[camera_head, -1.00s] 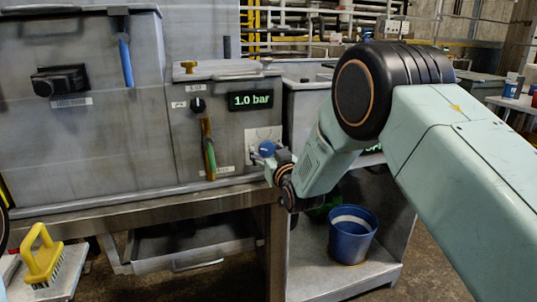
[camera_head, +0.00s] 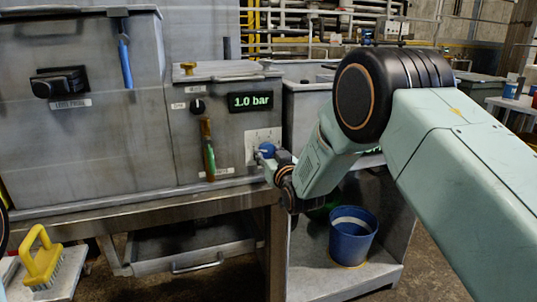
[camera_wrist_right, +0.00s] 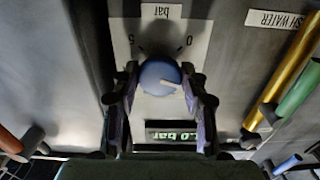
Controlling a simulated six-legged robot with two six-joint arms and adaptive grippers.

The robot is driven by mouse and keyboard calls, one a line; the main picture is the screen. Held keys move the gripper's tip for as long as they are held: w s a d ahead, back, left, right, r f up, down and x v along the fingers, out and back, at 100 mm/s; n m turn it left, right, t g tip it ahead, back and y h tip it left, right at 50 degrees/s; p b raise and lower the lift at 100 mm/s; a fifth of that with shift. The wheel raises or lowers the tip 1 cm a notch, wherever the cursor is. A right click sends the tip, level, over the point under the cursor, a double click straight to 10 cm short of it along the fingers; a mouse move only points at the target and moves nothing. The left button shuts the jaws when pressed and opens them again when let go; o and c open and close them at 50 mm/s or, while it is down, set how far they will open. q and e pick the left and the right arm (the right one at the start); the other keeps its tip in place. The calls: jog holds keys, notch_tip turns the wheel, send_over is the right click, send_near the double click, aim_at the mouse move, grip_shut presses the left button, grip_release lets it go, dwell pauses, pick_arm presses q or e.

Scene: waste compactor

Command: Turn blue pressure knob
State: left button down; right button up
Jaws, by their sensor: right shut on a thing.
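The blue pressure knob (camera_head: 267,150) sits on a pale plate on the front of the grey machine, below the green display (camera_head: 250,101), which reads 1.0 bar. The right wrist view shows the knob (camera_wrist_right: 160,76) with a white pointer mark and a scale marked 0, 5 and bar. My right gripper (camera_wrist_right: 160,88) has its two fingers on either side of the knob and is shut on it. In the head view the right gripper (camera_head: 264,156) is small and partly hidden by its own wrist. My left gripper is not in view.
A blue bucket (camera_head: 352,236) stands on the lower shelf.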

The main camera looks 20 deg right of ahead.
jog(key=shift+m, duration=0.3)
jog(key=m+p, duration=0.2)
jog(key=m, duration=0.3)
jog(key=shift+a+m, duration=0.1)
jog(key=shift+m, duration=0.2)
jog(key=m+p, duration=0.1)
jog(key=m, duration=0.5)
jog(key=shift+p, duration=0.35)
jog(key=m+p, duration=0.1)
jog(key=m, duration=0.5)
jog(key=shift+r+m, duration=0.1)
jog(key=shift+m, duration=0.3)
jog(key=m+p, duration=0.1)
jog(key=m, duration=0.5)
jog(key=o, duration=1.1)
